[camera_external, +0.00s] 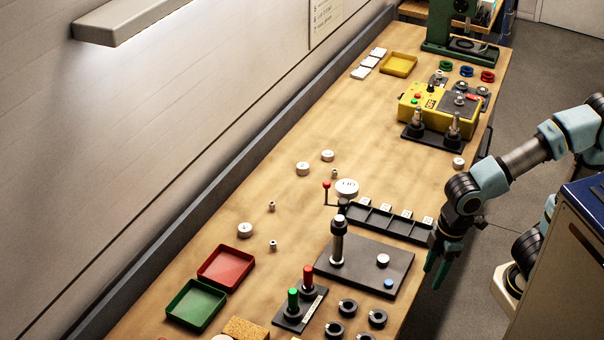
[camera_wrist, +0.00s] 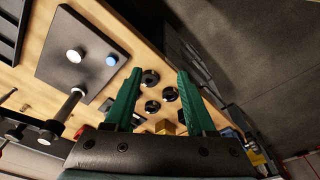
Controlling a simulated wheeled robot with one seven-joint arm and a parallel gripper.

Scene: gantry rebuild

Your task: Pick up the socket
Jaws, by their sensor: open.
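My gripper (camera_external: 437,260) hangs open and empty off the bench's right edge, right of the black plate. In the wrist view its green fingers (camera_wrist: 160,76) are spread, with black rings seen beyond the gap between them. I cannot tell for sure which thing is the socket. Two small metal cylinders, an upper one (camera_external: 271,206) and a lower one (camera_external: 273,246), stand on the wood left of the plate and could be sockets. My gripper is far to the right of both. Neither shows clearly in the wrist view.
The black plate (camera_external: 345,270) carries a tall post (camera_external: 338,240). Black rings (camera_external: 348,307) lie in front. A black tray (camera_external: 385,223), red tray (camera_external: 227,266), green tray (camera_external: 195,305), and red and green handles (camera_external: 308,280) stand around. Wood at centre left is mostly free.

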